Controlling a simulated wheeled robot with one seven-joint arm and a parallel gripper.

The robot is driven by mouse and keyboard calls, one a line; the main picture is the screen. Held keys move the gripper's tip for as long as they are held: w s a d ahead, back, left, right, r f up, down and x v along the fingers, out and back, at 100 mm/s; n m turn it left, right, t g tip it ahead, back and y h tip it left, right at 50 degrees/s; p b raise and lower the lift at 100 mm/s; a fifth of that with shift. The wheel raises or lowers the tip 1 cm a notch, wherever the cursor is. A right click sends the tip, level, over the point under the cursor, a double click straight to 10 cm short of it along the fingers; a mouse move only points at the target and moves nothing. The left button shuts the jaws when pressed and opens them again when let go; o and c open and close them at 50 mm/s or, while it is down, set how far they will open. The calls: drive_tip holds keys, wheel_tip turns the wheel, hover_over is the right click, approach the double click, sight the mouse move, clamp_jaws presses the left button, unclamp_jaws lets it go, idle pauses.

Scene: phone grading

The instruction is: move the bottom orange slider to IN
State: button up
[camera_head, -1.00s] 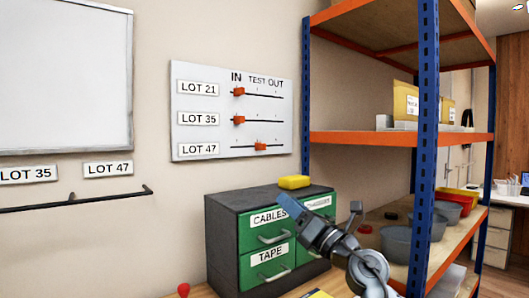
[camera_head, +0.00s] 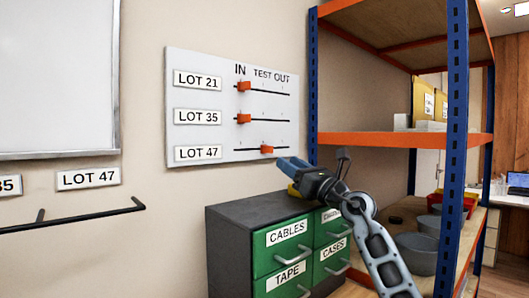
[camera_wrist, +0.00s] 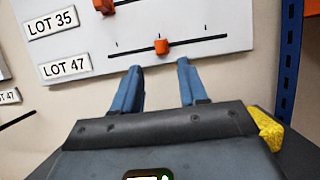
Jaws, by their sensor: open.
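The bottom orange slider (camera_head: 267,150) sits on the LOT 47 track of the white wall board (camera_head: 210,102), near the middle under TEST. It also shows in the wrist view (camera_wrist: 161,46), just beyond my fingertips and between them sideways. The two upper orange sliders, LOT 21 (camera_head: 244,86) and LOT 35 (camera_head: 243,118), are at the left under IN. My gripper (camera_head: 290,163) is open and empty, with blue fingers pointing at the board, below and right of the bottom slider. In the wrist view my gripper (camera_wrist: 158,80) shows both fingers apart, not around the slider.
A dark cabinet with green drawers (camera_head: 288,233) stands below the board. A yellow object (camera_head: 294,190) on its top is partly behind my gripper. A blue and orange shelf (camera_head: 400,142) rises close on the right.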

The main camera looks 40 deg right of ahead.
sight(272, 150)
drive_tip(key=p+x, duration=0.1)
drive_tip(key=x, duration=0.7)
drive_tip(key=shift+w+d+r, duration=0.1)
clamp_jaws()
idle(0.6)
